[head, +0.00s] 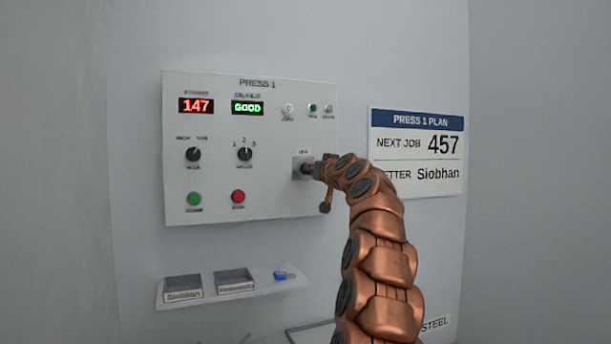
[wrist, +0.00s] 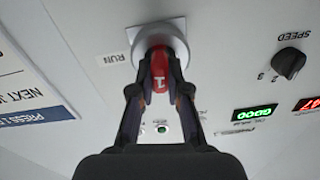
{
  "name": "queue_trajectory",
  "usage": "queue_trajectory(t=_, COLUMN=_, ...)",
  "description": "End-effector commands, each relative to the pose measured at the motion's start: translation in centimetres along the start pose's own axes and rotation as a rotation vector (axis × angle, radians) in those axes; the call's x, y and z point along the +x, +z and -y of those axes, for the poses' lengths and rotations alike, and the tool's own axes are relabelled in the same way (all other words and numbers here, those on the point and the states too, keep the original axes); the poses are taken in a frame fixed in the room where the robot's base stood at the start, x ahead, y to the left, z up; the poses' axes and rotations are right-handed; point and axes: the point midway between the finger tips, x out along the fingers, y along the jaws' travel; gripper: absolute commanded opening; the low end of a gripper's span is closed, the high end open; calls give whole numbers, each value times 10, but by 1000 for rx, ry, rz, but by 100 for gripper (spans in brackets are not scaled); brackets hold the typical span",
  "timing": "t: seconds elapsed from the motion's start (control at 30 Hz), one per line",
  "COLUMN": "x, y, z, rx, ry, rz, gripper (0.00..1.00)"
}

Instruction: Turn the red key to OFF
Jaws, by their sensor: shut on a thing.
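The red key (wrist: 158,72), marked with a 1, sits in the round grey lock (wrist: 150,37) on the panel. My gripper (wrist: 159,60) is shut on it, with a finger on each side of the key's head. The word RUN stands beside the lock at the left of the wrist view; no OFF mark is readable. In the head view my gripper (head: 318,169) reaches the lock's square plate (head: 299,166) on the PRESS 1 panel (head: 230,120), and the fingers mostly hide the key. The small label above the plate is too blurred to read.
The panel also has a speed knob (head: 245,154), a mode knob (head: 193,154), green and red buttons and lit displays reading 147 and GOOD. Below, a shelf (head: 215,296) holds two labelled trays and a blue key (head: 284,275). A plan sign (head: 417,150) hangs at the right.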

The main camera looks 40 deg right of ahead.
Motion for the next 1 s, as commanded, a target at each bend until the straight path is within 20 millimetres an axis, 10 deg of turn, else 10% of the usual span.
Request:
queue_trajectory(t=0.6, x=0, y=1, z=-3, rx=-248, ry=5, rz=6, gripper=0)
queue_trajectory(t=0.63, x=0, y=-1, z=-2, rx=-248, ry=5, rz=5, gripper=18)
queue_trajectory(t=1.0, x=0, y=0, z=0, rx=-244, ry=1, rz=6, gripper=45)
